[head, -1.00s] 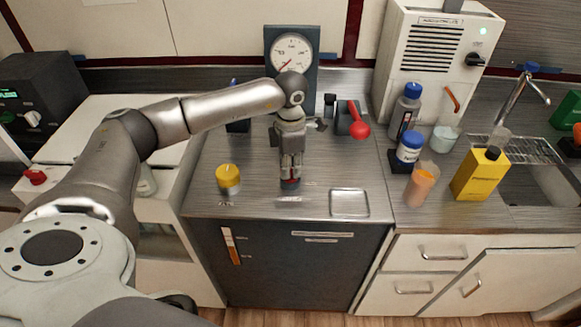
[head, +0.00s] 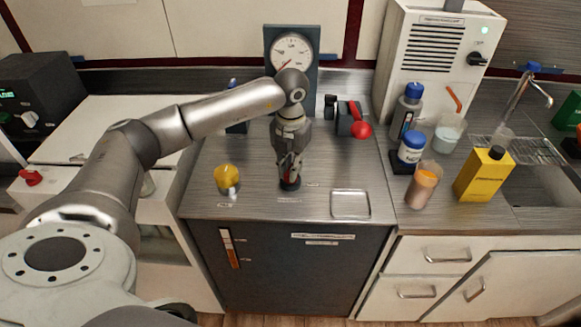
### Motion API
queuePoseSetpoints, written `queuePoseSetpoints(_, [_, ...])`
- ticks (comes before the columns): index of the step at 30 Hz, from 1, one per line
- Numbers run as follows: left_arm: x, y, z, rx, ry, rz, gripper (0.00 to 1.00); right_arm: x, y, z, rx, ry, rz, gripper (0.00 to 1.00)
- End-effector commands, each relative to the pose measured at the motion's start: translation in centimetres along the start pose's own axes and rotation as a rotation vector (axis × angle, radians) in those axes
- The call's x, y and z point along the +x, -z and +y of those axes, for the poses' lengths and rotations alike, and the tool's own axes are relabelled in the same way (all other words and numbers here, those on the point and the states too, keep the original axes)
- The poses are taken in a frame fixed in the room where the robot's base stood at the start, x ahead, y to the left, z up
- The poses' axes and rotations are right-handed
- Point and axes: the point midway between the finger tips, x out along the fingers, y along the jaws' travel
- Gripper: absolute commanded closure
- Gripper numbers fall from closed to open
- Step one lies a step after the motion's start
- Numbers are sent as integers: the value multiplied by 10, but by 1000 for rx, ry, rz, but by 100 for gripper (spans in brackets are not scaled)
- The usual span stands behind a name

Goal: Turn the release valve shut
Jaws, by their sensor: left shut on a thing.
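A small round knob with red on it and a dark base (head: 290,184) stands on the steel counter; it appears to be the release valve, though its label is too small to read. My left gripper (head: 290,178) points down from above and is shut on this knob, hiding most of it. A yellow knob (head: 226,177) stands apart to the left. A pressure gauge (head: 292,53) with a white dial and red needle stands behind, partly covered by my left arm. My right gripper is not in view.
A lever with a red ball end (head: 361,130) stands behind and right of my gripper. A shallow square tray (head: 350,204) lies to its right. Bottles, a beaker (head: 449,133) and a yellow container (head: 483,174) crowd the right counter. The counter front is clear.

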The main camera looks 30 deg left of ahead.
Motion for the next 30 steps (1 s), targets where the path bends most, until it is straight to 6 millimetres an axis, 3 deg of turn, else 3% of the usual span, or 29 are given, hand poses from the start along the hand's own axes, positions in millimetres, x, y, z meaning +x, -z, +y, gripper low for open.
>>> queuePoseSetpoints(15, [-2,-1,0,-357,1,-3,100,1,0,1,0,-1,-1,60])
queuePoseSetpoints(30, [-2,-1,0,-433,1,-4,100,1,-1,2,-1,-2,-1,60])
